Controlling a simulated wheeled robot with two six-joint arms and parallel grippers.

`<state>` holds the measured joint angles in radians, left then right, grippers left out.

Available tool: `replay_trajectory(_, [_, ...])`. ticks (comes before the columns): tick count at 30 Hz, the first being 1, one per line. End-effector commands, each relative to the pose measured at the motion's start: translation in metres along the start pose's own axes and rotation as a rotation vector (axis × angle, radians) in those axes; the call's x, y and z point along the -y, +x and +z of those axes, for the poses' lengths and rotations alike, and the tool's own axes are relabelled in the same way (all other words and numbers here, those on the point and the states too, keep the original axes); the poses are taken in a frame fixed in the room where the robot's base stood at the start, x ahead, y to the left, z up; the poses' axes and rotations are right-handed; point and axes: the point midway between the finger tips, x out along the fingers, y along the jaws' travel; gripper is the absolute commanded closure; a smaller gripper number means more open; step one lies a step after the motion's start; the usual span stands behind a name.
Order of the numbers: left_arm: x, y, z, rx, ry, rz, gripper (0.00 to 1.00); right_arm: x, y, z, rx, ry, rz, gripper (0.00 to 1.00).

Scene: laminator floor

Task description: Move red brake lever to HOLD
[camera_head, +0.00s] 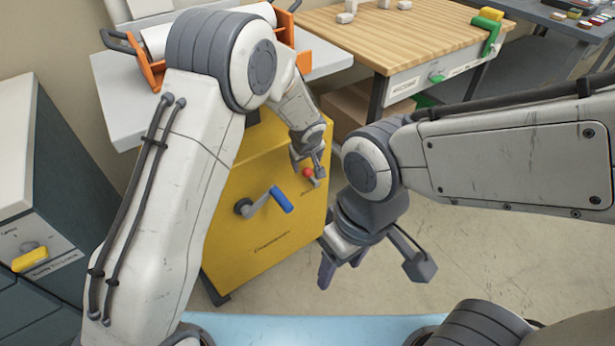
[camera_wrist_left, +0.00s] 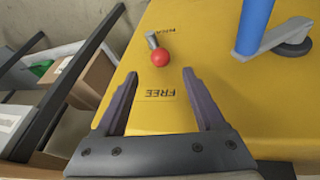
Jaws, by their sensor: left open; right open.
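The red brake lever (camera_wrist_left: 160,57) has a round red knob on a short grey stem on the yellow machine face. In the head view its knob (camera_head: 308,172) shows beside my left gripper (camera_head: 314,170). In the left wrist view my left gripper (camera_wrist_left: 160,76) is open and empty. The knob lies just beyond its fingertips, in line with the gap between them. An upside-down FREE label (camera_wrist_left: 170,93) shows between the fingers. My right gripper (camera_head: 372,272) is open and empty, in front of the machine's right side.
The yellow machine (camera_head: 265,240) carries a crank with a blue handle (camera_head: 281,199) near the lever. A wooden-top bench (camera_head: 400,40) stands behind right, with cardboard boxes (camera_head: 355,107) below. A grey cabinet (camera_head: 60,180) stands at left. Floor at right is clear.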

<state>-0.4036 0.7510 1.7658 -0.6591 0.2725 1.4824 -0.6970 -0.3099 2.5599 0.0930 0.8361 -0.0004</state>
Motion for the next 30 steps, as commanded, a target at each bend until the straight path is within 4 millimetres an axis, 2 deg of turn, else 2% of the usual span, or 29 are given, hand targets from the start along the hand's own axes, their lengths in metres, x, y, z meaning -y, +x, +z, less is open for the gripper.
replay_trajectory(6, [0.002, 0.043, 0.002, 0.004, 0.0, -0.004, 0.29, 0.0, 0.004, 0.0, 0.0, 0.0, 0.0, 0.36])
replay_trajectory(12, [0.001, 0.074, 0.001, 0.003, 0.001, -0.004, 0.29, 0.0, 0.005, 0.0, 0.0, 0.0, 0.0, 0.36])
replay_trajectory(18, [0.001, 0.088, 0.001, 0.002, 0.001, -0.002, 0.29, 0.0, 0.005, 0.0, 0.0, 0.0, 0.0, 0.36])
replay_trajectory(26, [0.001, 0.089, 0.001, 0.002, 0.002, -0.002, 0.29, 0.0, 0.005, 0.0, 0.0, 0.0, 0.0, 0.36])
replay_trajectory(27, [0.001, 0.089, 0.001, 0.002, 0.002, -0.002, 0.37, 0.0, 0.005, 0.0, 0.0, 0.0, 0.0, 0.36])
replay_trajectory(29, [0.001, 0.089, 0.001, 0.002, 0.002, -0.002, 0.6, 0.0, 0.005, 0.0, 0.0, 0.0, 0.0, 0.36])
replay_trajectory(30, [0.001, 0.089, 0.001, 0.002, 0.002, -0.002, 0.75, 0.0, 0.005, 0.0, 0.0, 0.0, 0.0, 0.36])
